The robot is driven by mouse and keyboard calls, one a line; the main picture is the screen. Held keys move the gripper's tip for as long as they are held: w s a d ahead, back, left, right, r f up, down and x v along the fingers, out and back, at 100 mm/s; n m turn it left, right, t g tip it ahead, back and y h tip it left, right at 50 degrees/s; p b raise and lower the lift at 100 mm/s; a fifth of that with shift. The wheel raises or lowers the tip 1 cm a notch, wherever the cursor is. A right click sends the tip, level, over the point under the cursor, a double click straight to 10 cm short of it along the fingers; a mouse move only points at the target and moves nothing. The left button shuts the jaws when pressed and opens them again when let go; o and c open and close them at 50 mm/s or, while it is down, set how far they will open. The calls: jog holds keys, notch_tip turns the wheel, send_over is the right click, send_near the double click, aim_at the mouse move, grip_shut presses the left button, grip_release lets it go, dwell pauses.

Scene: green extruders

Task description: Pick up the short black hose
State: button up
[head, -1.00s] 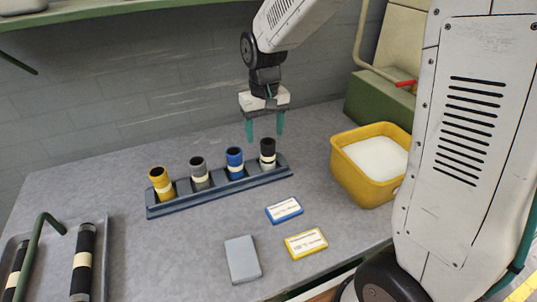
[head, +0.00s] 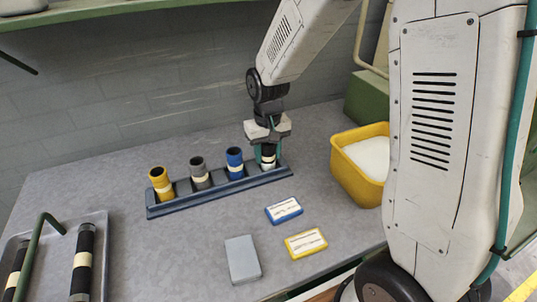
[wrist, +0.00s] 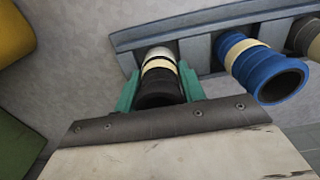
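The short black hose (wrist: 160,88), with a cream band and a pale lower end, stands in the right end slot of the blue-grey rack (head: 215,190). In the head view the hose (head: 268,158) is mostly covered by my gripper. My gripper (head: 267,163) points down over it, with one green finger on each side. In the wrist view my gripper (wrist: 160,85) has both fingers close along the hose's sides. I cannot tell whether they press on it or leave a small gap. The hose is still in the rack.
The blue hose (head: 235,163) stands close to the left of my gripper, then a grey hose (head: 198,172) and a yellow hose (head: 160,182). A yellow bin (head: 352,178) is to the right. Small boxes lie in front. A tray (head: 104,240) with banded black hoses is at left.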

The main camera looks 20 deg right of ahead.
jog(key=c, duration=0.5)
jog(key=shift+r, duration=0.1)
